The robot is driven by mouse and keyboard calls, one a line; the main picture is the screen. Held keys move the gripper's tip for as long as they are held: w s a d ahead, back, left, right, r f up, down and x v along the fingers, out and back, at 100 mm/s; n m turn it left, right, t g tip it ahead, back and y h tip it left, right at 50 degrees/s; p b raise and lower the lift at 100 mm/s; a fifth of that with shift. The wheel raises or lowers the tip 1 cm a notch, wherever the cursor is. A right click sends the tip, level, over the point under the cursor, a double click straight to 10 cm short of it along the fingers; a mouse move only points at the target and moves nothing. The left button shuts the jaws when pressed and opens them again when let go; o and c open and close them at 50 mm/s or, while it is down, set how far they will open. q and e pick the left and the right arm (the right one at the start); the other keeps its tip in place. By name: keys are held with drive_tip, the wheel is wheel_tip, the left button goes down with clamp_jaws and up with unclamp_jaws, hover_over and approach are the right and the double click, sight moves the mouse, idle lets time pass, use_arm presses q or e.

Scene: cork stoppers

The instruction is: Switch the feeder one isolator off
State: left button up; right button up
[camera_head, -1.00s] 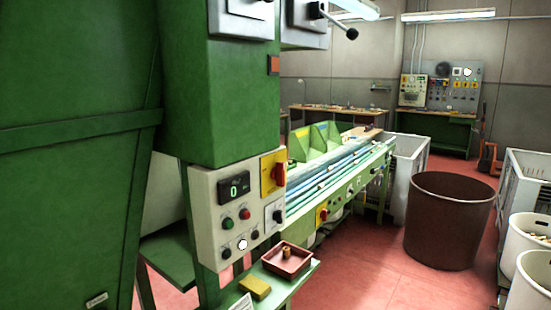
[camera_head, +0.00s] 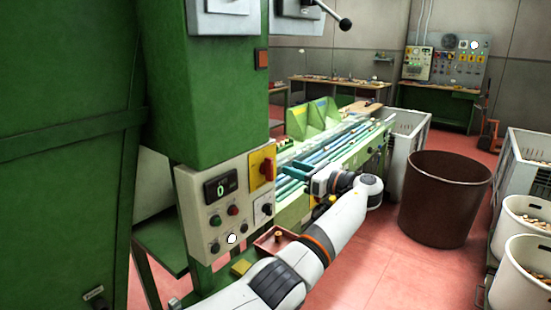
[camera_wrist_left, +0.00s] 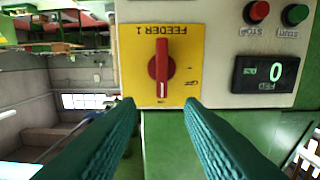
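The feeder one isolator is a red rotary handle (camera_head: 268,169) on a yellow plate (camera_head: 257,160) at the upper right of the grey control panel. In the left wrist view the red handle (camera_wrist_left: 162,68) stands vertical on its yellow plate (camera_wrist_left: 130,70), with upside-down "FEEDER 1" lettering. A white mark shows at the handle's lower end, and an "OFF" label sits to its lower right. My left gripper (camera_head: 285,171) is just right of the panel. In its wrist view the left gripper (camera_wrist_left: 158,104) is open and empty, fingertips either side below the handle, apart from it. My right gripper is out of view.
The panel (camera_head: 198,235) also carries a lit display (camera_head: 221,188) reading 0, red and green buttons and a small black selector (camera_head: 263,209). A reddish tray (camera_head: 262,240) sits below it. A green conveyor bench (camera_head: 345,150) lies behind my arm; a brown bin (camera_head: 445,200) stands right.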

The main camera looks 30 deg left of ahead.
sight(272, 162)
use_arm(q)
drive_tip(key=a+p, duration=0.1)
drive_tip(key=a, duration=0.5)
drive_tip(key=shift+w+a+r+p, duration=0.1)
drive_tip(key=shift+r+p, duration=0.1)
drive_tip(key=shift+p, duration=0.15)
drive_tip(key=shift+w+a+f, duration=0.1)
drive_tip(key=shift+a+f, duration=0.05)
drive_tip(key=shift+a, duration=0.4)
clamp_jaws()
